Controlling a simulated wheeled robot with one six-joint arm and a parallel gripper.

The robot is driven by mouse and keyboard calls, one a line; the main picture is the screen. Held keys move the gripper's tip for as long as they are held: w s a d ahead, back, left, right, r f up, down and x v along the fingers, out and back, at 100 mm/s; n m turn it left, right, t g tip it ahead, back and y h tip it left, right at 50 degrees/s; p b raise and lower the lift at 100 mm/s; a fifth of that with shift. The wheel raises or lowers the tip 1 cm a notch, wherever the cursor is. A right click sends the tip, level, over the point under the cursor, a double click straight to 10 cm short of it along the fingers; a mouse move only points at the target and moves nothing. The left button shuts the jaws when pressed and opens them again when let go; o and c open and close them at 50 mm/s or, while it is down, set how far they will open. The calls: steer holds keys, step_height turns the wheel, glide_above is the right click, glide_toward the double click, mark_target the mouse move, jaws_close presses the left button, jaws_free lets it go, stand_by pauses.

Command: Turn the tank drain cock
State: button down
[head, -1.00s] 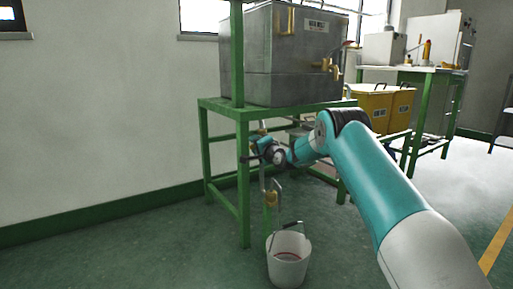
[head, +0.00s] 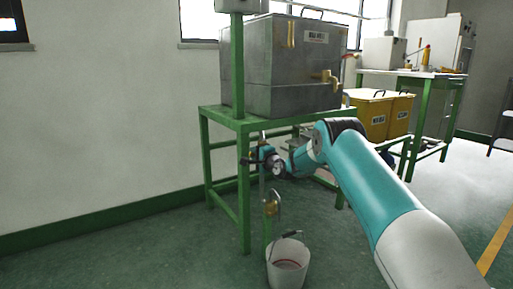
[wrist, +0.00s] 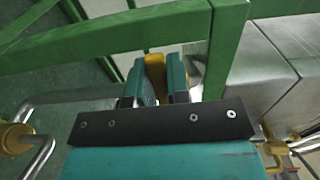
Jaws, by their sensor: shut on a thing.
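The wax tank (head: 290,65) is a grey metal box on a green stand. My gripper (head: 257,158) is under the stand top, beside the front green leg. In the wrist view my gripper (wrist: 165,82) has its two teal fingers around a yellow drain cock handle (wrist: 155,68), shut on it. The cock's body and its pipe joint are mostly hidden. Below, a pipe with a yellow fitting (head: 271,207) comes down above a white bucket (head: 288,266). A yellow fitting also shows at the wrist view's left edge (wrist: 14,138).
The stand's green front leg (head: 244,190) and top rail (wrist: 110,35) are close to my gripper. A brass tap (head: 326,77) sticks out of the tank front. Yellow bins (head: 372,115) stand to the right. The floor at front left is clear.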

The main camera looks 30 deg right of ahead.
steer(key=shift+r, duration=0.1)
stand_by(0.3)
steer(key=c, duration=1.1)
jaws_free()
steer(key=s+p, duration=0.1)
steer(key=s, duration=0.4)
steer(key=s+p, duration=0.1)
steer(key=s, duration=0.5)
steer(key=s+p, duration=0.1)
steer(key=s, duration=0.5)
steer(key=shift+s+d, duration=0.2)
steer(key=shift+d, duration=0.05)
